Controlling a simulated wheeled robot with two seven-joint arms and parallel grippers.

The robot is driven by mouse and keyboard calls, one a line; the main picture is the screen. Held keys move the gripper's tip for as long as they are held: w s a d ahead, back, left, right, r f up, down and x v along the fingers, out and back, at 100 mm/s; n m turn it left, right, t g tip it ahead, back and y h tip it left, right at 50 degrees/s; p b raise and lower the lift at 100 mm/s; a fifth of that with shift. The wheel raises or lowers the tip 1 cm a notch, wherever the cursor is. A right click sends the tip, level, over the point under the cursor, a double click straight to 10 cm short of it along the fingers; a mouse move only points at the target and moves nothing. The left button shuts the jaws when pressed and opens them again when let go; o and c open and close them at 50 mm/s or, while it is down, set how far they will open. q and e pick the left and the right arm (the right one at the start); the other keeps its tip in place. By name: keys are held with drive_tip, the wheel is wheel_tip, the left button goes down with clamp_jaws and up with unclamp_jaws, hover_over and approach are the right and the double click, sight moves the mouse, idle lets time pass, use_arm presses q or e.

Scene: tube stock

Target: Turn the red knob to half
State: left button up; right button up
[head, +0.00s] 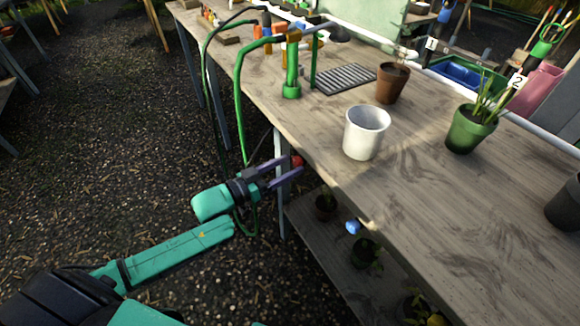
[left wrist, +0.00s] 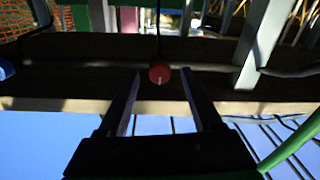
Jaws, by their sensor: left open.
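The red knob (head: 298,160) is at the front edge of the wooden bench. In the left wrist view the red knob (left wrist: 160,72) is round, with a small pale mark on its lower part. My left gripper (head: 287,167) is open, its two dark fingers pointing at the knob. In the left wrist view the knob appears between the fingertips of the left gripper (left wrist: 161,78), with a gap on each side. I cannot tell how deep it sits between them. My right gripper is not in view.
A blue knob (head: 352,227) is farther along the bench front. The bench top (head: 330,125) holds a white pot (head: 366,132), a brown pot (head: 392,83) and a green pot (head: 470,129). Green hoses (head: 240,100) hang at the bench's left edge. A lower shelf (head: 310,235) carries potted plants.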

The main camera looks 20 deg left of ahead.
use_arm(q)
drive_tip(key=shift+w+d, duration=0.35)
drive_tip(key=shift+w, duration=0.15)
clamp_jaws()
